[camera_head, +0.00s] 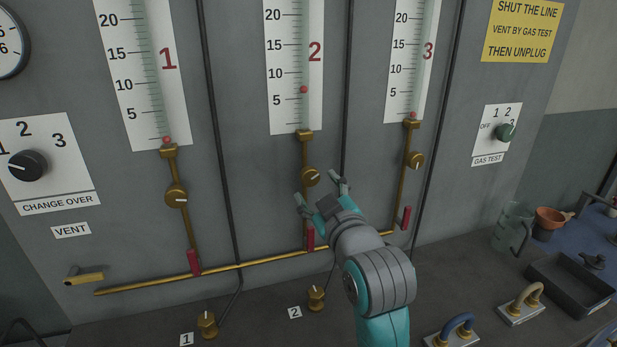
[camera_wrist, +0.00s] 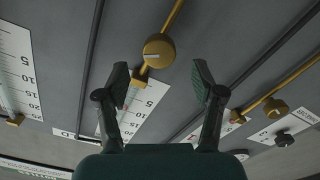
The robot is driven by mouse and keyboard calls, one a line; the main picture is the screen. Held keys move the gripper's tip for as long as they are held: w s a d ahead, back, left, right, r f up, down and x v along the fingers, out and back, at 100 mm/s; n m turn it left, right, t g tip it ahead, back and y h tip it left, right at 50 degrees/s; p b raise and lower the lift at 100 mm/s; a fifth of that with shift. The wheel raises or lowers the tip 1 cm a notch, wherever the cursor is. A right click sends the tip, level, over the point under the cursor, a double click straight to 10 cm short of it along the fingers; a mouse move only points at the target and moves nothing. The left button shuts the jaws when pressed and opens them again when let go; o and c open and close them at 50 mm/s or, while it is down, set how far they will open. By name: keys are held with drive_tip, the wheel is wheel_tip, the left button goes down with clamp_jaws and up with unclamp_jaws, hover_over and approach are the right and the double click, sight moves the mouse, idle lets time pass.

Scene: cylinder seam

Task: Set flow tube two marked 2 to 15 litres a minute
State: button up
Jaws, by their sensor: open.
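Flow tube 2 (camera_head: 296,45) is the middle white scale, with a red "2". Its red float (camera_head: 304,90) sits between the 5 and 10 marks, nearer 7. Its brass knob (camera_head: 310,176) is below on the brass pipe, with a pale pointer line. My gripper (camera_head: 316,188) is open and empty, just in front of and below this knob. In the wrist view, the knob (camera_wrist: 158,50) shows between and beyond the open fingers (camera_wrist: 161,78), with no finger visibly touching it. The scale of tube 2 (camera_wrist: 147,100) is partly hidden behind my gripper there.
Tube 1 (camera_head: 140,60) and tube 3 (camera_head: 412,60) have floats at the bottom, with brass knobs (camera_head: 176,196) and (camera_head: 415,160) below. Red-handled valves (camera_head: 194,262) line the lower brass pipe. Brass fittings (camera_head: 316,298), a black tray (camera_head: 570,285) and a glass jug (camera_head: 510,228) are lower.

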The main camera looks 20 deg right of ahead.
sight(311, 179)
drive_tip(key=w, duration=0.5)
drive_tip(key=shift+w, duration=0.4)
drive_tip(key=c, duration=1.2)
